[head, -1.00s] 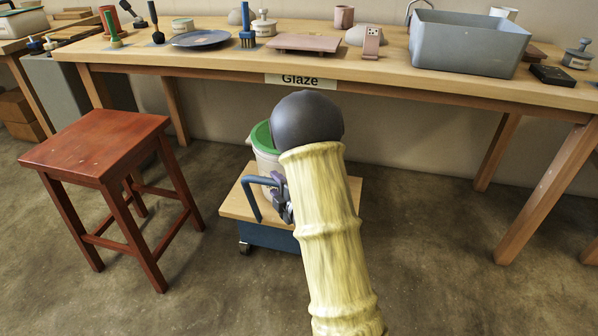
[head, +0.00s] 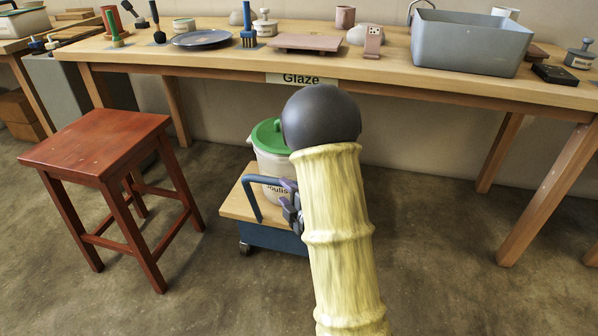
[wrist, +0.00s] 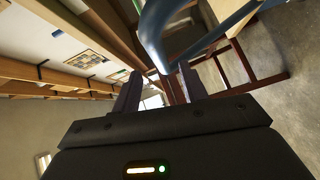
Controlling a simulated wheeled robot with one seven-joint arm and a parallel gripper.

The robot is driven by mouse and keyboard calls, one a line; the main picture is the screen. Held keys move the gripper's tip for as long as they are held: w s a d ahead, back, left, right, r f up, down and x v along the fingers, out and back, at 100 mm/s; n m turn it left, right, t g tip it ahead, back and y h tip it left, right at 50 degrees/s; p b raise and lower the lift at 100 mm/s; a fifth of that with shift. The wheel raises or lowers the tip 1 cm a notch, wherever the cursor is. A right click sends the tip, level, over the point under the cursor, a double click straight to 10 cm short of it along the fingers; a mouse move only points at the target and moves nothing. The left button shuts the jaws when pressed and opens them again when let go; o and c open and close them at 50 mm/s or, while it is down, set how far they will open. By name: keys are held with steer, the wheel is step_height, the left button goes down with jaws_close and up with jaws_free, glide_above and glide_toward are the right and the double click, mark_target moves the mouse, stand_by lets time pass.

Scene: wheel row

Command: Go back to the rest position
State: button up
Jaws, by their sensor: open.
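My gripper (head: 291,206) is at the blue handle (head: 262,182) of a low cart, partly hidden behind my yellow-sleeved arm in the head view. In the wrist view my gripper (wrist: 157,88) has its two dark fingers apart. The blue handle (wrist: 153,35) shows there just beyond the fingertips, with its lower end in line with the gap. Nothing is seen held. I cannot tell whether a finger touches the handle.
The cart (head: 238,205) carries a pale bucket (head: 270,160) with a green lid (head: 268,136). A red stool (head: 95,145) stands to the left. Behind is the workbench (head: 420,82) with a "Glaze" label. Open floor lies in front and to the right.

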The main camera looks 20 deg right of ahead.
steer(key=s+a+r+m+g+h+p, duration=0.1)
steer(key=s+a+r+m+g+p, duration=0.4)
steer(key=s+r+m+g+p, duration=0.35)
steer(key=s+a+r+m+g+h+p, duration=0.1)
steer(key=s+a+r+m+g+p, duration=0.35)
steer(key=s+m+p, duration=0.4)
step_height(320, 180, up, 37)
steer(key=s+p, duration=0.1)
steer(key=p, duration=3.4)
steer(key=shift+s+d+m+g, duration=0.2)
steer(key=shift+s+m+g, duration=0.1)
steer(key=shift+s+g, duration=0.1)
steer(key=shift+c, duration=0.7)
